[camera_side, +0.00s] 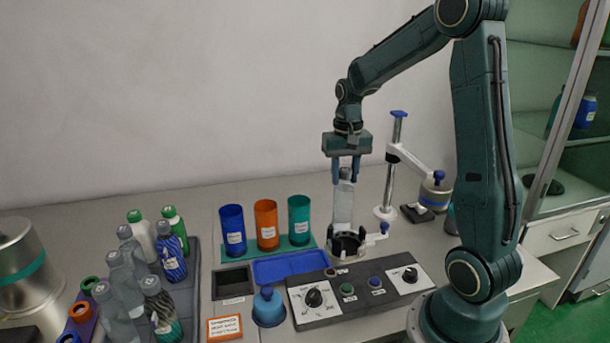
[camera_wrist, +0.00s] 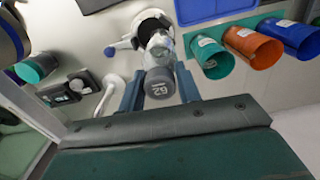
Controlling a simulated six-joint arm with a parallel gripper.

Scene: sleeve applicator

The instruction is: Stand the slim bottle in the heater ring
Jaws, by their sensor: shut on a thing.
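The slim bottle (camera_side: 343,205) is clear with a grey cap and hangs upright in my gripper (camera_side: 345,173). My gripper is shut on it near the cap. The bottle's lower end is at the heater ring (camera_side: 347,244), a dark ring with a white side handle. I cannot tell whether the base is inside the ring or just above it. In the wrist view the bottle's cap (camera_wrist: 159,84), marked 62, lies between my two fingers (camera_wrist: 160,92), and the heater ring (camera_wrist: 151,24) shows beyond the bottle, partly hidden by it.
Blue, orange and teal cups (camera_side: 267,226) stand left of the ring. A control panel (camera_side: 352,296) with knobs lies in front. A post with a white arm (camera_side: 397,160) rises close on the right. A dark tray of several bottles (camera_side: 193,290) stands at left.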

